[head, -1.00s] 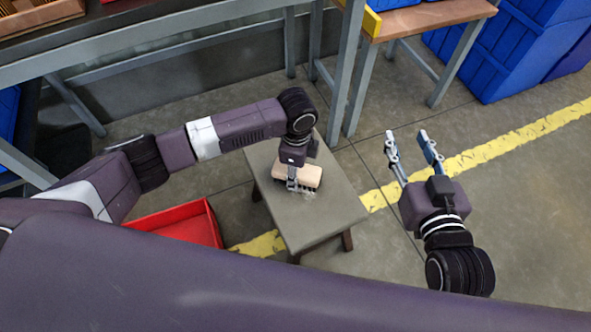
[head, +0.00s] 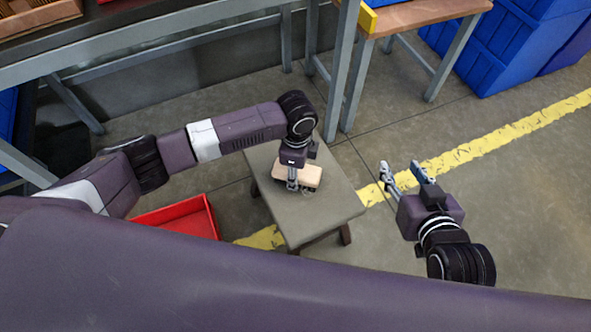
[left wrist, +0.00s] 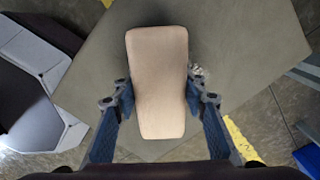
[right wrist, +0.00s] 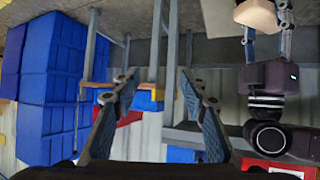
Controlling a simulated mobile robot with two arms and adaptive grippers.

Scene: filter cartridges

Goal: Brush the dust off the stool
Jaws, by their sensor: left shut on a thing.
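The stool (head: 325,215) has a grey square top and dark legs, and stands on the floor in the middle of the head view. My left gripper (head: 293,181) is shut on a beige brush (head: 312,174), held over the stool top; it fills the middle of the left wrist view (left wrist: 158,80), gripped at both long sides. Its bristles are mostly hidden. My right gripper (head: 401,170) is open and empty, to the right of the stool, above the floor.
A red bin (head: 185,218) is left of the stool. A grey-framed workbench (head: 200,52) stands behind, with a wooden-topped table (head: 425,15) and blue crates (head: 490,50) at the back right. Yellow floor tape (head: 500,138) crosses open floor to the right.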

